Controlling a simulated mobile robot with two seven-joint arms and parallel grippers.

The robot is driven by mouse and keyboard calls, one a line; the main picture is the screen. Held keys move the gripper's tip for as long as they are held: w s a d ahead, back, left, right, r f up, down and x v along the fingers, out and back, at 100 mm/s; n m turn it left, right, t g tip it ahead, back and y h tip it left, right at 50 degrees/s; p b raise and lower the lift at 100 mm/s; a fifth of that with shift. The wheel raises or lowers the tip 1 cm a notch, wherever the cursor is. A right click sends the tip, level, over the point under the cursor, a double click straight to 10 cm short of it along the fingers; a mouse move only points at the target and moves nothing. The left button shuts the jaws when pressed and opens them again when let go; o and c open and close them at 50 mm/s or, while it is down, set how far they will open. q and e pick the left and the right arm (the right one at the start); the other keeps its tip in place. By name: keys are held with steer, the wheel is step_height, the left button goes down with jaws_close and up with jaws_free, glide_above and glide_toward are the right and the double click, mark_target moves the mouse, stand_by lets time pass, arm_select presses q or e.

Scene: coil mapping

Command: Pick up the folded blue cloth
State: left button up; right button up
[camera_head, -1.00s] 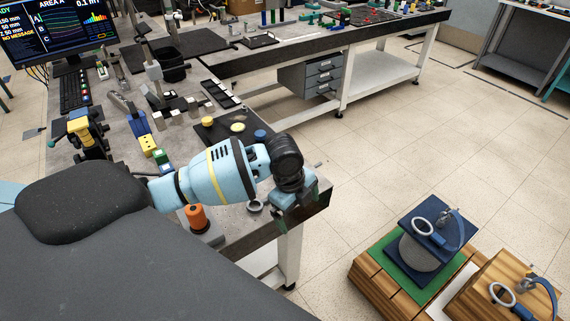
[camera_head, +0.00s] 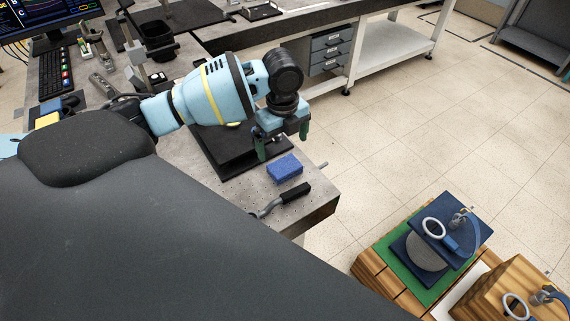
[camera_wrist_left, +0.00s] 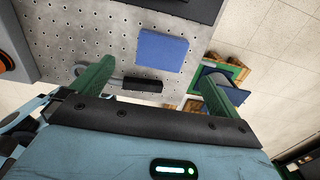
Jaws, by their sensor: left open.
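The folded blue cloth (camera_head: 285,168) lies as a small flat block on the perforated metal bench top, near the bench's corner. It also shows in the left wrist view (camera_wrist_left: 162,48). My left gripper (camera_head: 282,143) hangs above and just behind the cloth in the head view. Its green fingers are wide apart, with nothing between them, and do not touch the cloth. In the wrist view the cloth lies ahead of the gap between the fingertips (camera_wrist_left: 158,75). My right gripper is not in view.
A black-handled tool (camera_head: 285,198) lies just in front of the cloth. A black tray (camera_head: 222,152) is behind it, partly hidden by my arm. The bench edge is close on the right. Wooden blocks with blue fixtures (camera_head: 445,230) stand lower right, beyond open floor.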

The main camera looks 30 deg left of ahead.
mark_target(285, 165)
arm_select(q)
steer(key=shift+w+d+f, duration=0.1)
steer(key=shift+f, duration=1.85)
steer(key=shift+d+f, duration=0.1)
steer(key=shift+f, duration=1.85)
steer(key=c, duration=1)
steer(key=shift+r, duration=0.15)
steer(key=shift+r, duration=0.45)
step_height(285, 165, up, 2)
steer(key=shift+r, duration=0.15)
steer(key=s+a, duration=0.1)
steer(key=s, duration=0.4)
steer(key=s+a+r, duration=0.1)
steer(key=s+a, duration=0.1)
steer(key=s, duration=0.3)
steer(key=s+a, duration=0.2)
steer(key=s, duration=0.3)
steer(key=shift+a+r, duration=0.2)
steer(key=shift+r, duration=0.1)
